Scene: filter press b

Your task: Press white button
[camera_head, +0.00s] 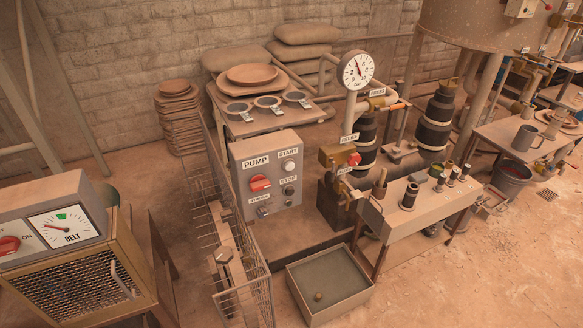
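The white button (289,166) is a small round light knob on the upper right of the grey pump panel (243,157), just under the START label. A red rotary switch (260,183) sits to its left, under the PUMP label. A small switch (263,211) is at the panel's lower left. Nothing covers the white button. Neither of my grippers shows in this view.
A wire mesh guard (246,265) stands in front of the panel's left side. An open tray (328,279) lies on the floor below it. A table (424,208) with small jars stands to the right, and a belt control box (62,226) at the left.

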